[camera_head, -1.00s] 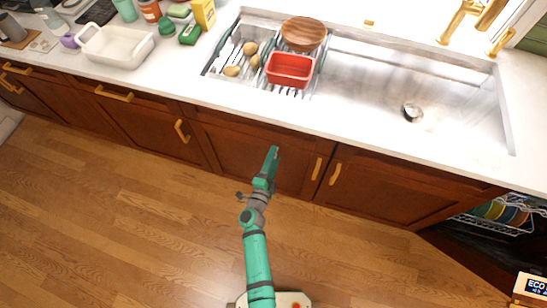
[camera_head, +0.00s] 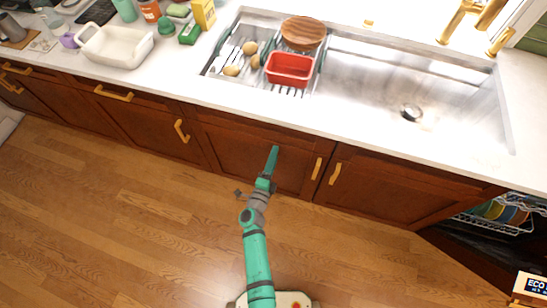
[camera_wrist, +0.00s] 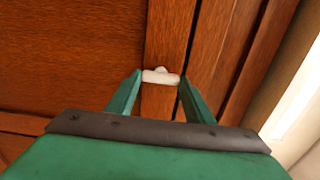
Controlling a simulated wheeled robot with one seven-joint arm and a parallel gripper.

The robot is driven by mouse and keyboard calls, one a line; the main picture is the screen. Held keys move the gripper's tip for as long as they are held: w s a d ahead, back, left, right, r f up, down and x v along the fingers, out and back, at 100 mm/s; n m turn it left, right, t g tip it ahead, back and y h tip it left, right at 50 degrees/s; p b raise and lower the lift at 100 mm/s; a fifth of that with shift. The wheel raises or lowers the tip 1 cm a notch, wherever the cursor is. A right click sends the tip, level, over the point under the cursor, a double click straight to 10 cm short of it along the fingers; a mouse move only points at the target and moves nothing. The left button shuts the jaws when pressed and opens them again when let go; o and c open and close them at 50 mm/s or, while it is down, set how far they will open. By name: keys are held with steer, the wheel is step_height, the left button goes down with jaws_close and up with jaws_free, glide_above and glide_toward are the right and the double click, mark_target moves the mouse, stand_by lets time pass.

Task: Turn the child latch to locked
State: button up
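The child latch (camera_wrist: 160,76) is a small white piece with a raised knob in its middle. It lies crosswise on a narrow upright strip of brown cabinet wood. My gripper (camera_wrist: 158,84) is open, with its two green fingertips at the left and right ends of the latch. I cannot tell whether they touch it. In the head view my gripper (camera_head: 274,153) is in front of the cabinet under the sink, and the latch cannot be made out there.
Cabinet doors with brass handles (camera_head: 335,174) stand to the right of my gripper. The counter with the sink (camera_head: 430,85) is above. An open dishwasher rack (camera_head: 490,222) with plates is at the far right. The wooden floor (camera_head: 130,220) is clear.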

steer(key=o, duration=0.3)
steer(key=shift+o, duration=0.2)
steer(key=shift+s, duration=0.15)
steer(key=v, duration=1)
steer(key=shift+s+a, duration=0.15)
steer(key=shift+s, duration=0.15)
steer(key=s+d+r+n+g+y, duration=0.1)
steer(key=s+r+n+y, duration=0.1)
steer(key=s+r+n, duration=0.8)
steer(key=s+d+r+n+y, duration=0.2)
steer(key=s+r+n, duration=0.7)
steer(key=s, duration=0.8)
steer(key=shift+r+n+g+y, duration=0.4)
steer(key=shift+n+y, duration=0.4)
steer(key=shift+n, duration=0.6)
